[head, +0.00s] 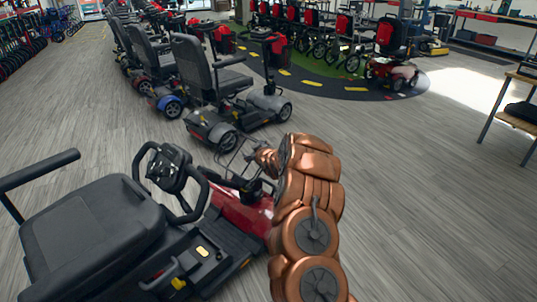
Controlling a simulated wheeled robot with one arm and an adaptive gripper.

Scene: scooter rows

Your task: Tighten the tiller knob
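A red mobility scooter (240,214) stands close in front at lower left, with a black seat (92,235). Its tiller head (168,168) has black loop handlebars and tilts back toward the seat. I cannot pick out the tiller knob; the lower tiller is dark and partly covered by my arm. My copper-coloured arm reaches up from the bottom centre along the scooter's right side and bends left at its wrist, near the front of the scooter. Thin dark parts, perhaps my gripper (238,160) or a wire basket, show there. Finger opening and contact are unclear.
A grey scooter (212,85) stands just beyond, with more scooters in a row behind it. Another red scooter (391,62) stands on a dark mat at the back right. A table (520,80) is at the right edge. The grey wood floor is clear at right and left.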

